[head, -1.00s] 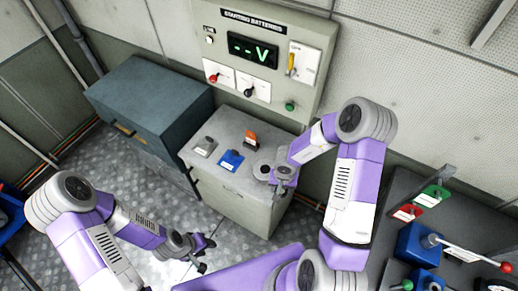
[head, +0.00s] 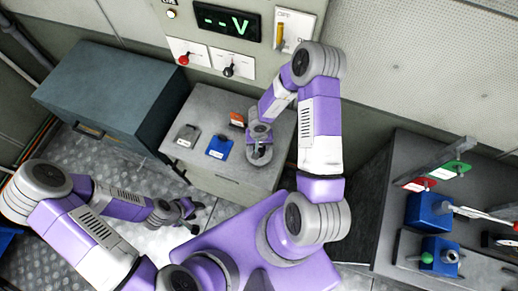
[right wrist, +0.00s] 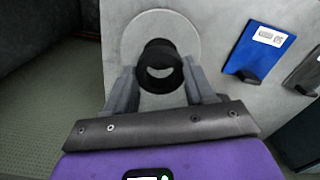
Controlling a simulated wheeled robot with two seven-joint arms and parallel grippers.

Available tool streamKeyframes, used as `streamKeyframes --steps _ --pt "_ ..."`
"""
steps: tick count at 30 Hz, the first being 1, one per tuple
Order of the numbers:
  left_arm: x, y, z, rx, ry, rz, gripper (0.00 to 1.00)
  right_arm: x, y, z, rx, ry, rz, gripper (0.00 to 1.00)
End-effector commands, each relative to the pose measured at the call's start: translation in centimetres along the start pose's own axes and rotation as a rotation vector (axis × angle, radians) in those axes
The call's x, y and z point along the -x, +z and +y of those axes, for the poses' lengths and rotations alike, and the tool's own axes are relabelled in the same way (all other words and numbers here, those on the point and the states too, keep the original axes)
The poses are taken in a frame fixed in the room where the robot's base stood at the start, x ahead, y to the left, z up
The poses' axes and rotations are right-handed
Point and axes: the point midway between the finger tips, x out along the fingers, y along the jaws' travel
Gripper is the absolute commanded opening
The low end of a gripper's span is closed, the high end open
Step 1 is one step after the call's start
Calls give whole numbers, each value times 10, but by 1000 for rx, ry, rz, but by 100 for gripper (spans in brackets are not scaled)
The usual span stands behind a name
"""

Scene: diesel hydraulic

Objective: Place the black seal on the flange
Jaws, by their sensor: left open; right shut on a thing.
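The black seal (right wrist: 161,66) is a short black ring, held between the fingers of my right gripper (right wrist: 162,80) in the right wrist view. The flange (right wrist: 140,28) is a round light-grey disc on the cabinet top, partly hidden behind the seal. The seal overlaps the disc in this view; I cannot tell whether they touch. In the head view my right gripper (head: 259,138) is over the right end of the cabinet top, at the flange (head: 259,157). My left gripper (head: 190,213) is open and empty, low over the floor in front of the cabinet.
A dark teal cabinet (head: 110,95) stands left. A bench (head: 385,235) with blue devices stands right.

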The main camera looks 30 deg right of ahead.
Motion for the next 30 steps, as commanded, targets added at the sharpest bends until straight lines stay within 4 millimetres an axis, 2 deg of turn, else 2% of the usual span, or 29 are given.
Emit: streamKeyframes --steps 3,5,16,17,21,22,30 --pt "-9 0 -3 0 0 0 43 -22 1 0 2 0 -3 26" --pt "-11 -1 -4 0 0 0 43 -28 1 0 0 -1 -2 26" --pt "-10 -1 -4 0 0 0 43 -30 0 0 1 0 -1 26" --pt "-10 -1 -4 0 0 0 43 -31 0 0 0 0 -1 56" --pt "-10 -1 -4 0 0 0 43 -30 0 0 0 0 -1 77" --pt "-10 -1 -4 0 0 0 43 -30 0 0 0 0 -1 80" --pt "-10 -1 -4 0 0 0 43 -30 0 0 0 0 0 80"
